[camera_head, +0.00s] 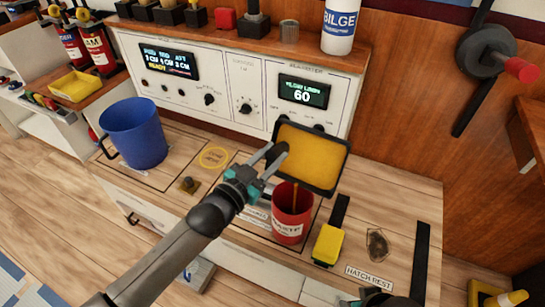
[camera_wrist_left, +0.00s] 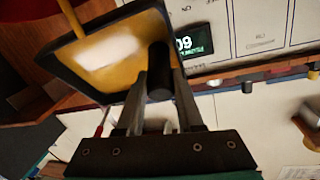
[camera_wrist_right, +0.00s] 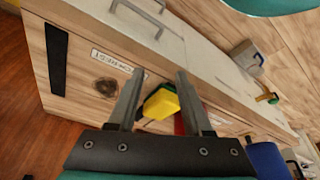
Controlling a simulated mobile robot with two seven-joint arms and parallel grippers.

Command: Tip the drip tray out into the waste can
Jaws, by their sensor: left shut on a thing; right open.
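My left gripper (camera_head: 273,165) is shut on the dark handle of the drip tray (camera_head: 314,155), a black-rimmed tray with an amber inside. The tray is steeply tilted above the red waste can (camera_head: 291,222), which stands upright on the counter. A thin amber stream (camera_head: 295,197) runs from the tray's lower edge into the can's mouth. In the left wrist view the tray (camera_wrist_left: 62,60) and its handle (camera_wrist_left: 159,80) show between the fingers. My right gripper (camera_wrist_right: 158,98) is open and empty; in the head view only a bit of it shows at the bottom edge.
A blue mug (camera_head: 134,134) stands at the counter's left. A yellow and green sponge (camera_head: 328,243) lies right of the can, below my right gripper's fingers. A small dark knob (camera_head: 188,185) and a dark stain (camera_head: 377,245) are on the counter. The instrument panel (camera_head: 225,80) rises behind.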

